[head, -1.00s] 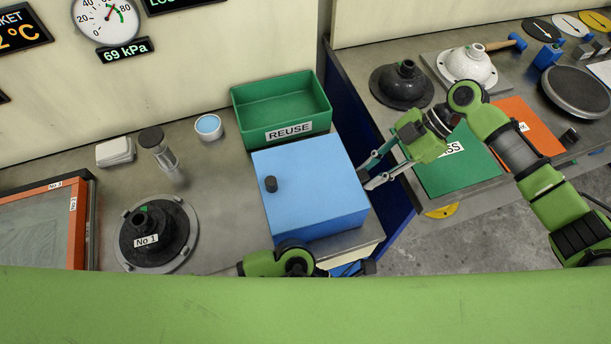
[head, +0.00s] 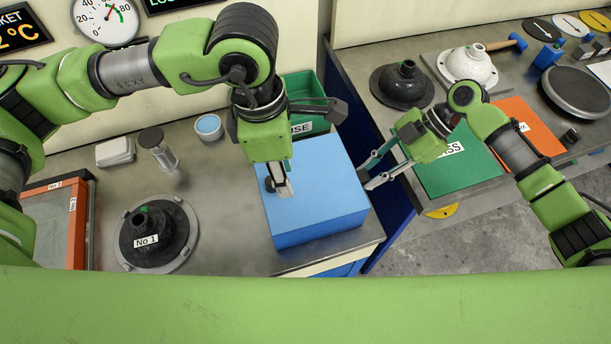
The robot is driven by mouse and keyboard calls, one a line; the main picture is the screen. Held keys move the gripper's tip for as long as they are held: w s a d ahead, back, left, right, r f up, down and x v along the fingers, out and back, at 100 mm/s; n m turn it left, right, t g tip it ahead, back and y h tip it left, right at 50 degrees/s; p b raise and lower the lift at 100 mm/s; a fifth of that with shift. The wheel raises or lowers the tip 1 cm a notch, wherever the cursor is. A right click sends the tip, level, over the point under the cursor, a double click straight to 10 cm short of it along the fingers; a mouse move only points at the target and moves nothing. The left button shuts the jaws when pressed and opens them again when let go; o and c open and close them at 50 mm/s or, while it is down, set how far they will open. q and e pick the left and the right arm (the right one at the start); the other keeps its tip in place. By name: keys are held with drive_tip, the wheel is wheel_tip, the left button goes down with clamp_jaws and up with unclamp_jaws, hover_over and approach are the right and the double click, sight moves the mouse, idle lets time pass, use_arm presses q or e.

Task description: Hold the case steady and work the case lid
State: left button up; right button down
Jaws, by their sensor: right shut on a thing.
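The blue case (head: 325,226) stands on the left bench with its lid (head: 325,180) down flat. The lid's small dark knob (head: 269,184) shows near its left edge. My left gripper (head: 284,190) points down over the lid right beside the knob. Its fingers show nearly edge-on and partly cover the knob's area, so I cannot tell whether they grip it. My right gripper (head: 366,179) is at the case's right side, shut on the case with its fingertips at the edge.
A green REUSE bin (head: 304,88) stands behind the case, partly hidden by my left arm. A black No 1 part (head: 158,236) sits to the left. A gap separates the two benches.

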sight(270, 180)
use_arm(q)
drive_tip(key=w+a+n, duration=0.1)
drive_tip(key=w+a+r+n+y, duration=0.1)
drive_tip(key=shift+w+a+r, duration=0.15)
drive_tip(key=shift+a+r, duration=0.15)
drive_tip(key=shift+a, duration=0.1)
drive_tip(key=shift+f, duration=3.4)
clamp_jaws()
